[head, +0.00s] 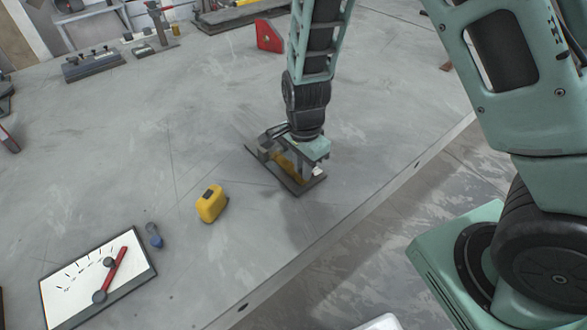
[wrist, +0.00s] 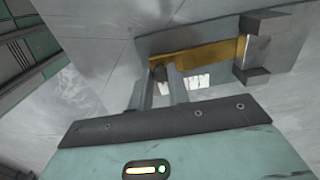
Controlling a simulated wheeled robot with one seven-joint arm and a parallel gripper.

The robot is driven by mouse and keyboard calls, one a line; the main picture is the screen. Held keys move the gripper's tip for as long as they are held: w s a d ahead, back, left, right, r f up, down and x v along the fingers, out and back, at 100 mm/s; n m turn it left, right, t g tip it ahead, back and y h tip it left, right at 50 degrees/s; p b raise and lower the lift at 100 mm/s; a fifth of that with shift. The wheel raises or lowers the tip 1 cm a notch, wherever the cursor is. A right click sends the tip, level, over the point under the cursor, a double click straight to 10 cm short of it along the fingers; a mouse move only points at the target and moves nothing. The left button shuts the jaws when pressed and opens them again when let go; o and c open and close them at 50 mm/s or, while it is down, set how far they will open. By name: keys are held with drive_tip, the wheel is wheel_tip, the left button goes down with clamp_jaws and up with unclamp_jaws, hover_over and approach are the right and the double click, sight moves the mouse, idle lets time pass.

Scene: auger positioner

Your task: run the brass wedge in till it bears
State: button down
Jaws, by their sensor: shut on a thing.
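The brass wedge (wrist: 212,52) lies along a grey metal fixture in the wrist view, its right end at the slot of a dark bracket (wrist: 262,52). It also shows in the head view (head: 288,166), partly covered by my gripper. My gripper (wrist: 162,80) is shut on a small dark knob (wrist: 160,73) at the wedge's left end. The fixture's base plate (head: 308,186) lies flat on the bench. Whether the wedge touches the inside of the bracket is hidden.
A yellow block-like object (head: 212,204), a blue padlock-like piece (head: 154,237) and a white dial board (head: 70,290) with a red pointer (head: 112,272) lie to the left. A red angled block (head: 269,36) stands behind. The bench edge (head: 370,207) runs close on the right.

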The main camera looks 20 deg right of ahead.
drive_tip(key=shift+w+a, duration=0.15)
drive_tip(key=shift+w, duration=0.3)
drive_tip(key=c, duration=1.3)
unclamp_jaws()
drive_tip(key=shift+o, duration=0.2)
wheel_tip(320, 180, up, 6)
drive_tip(key=p, duration=0.6)
drive_tip(key=shift+p, duration=0.35)
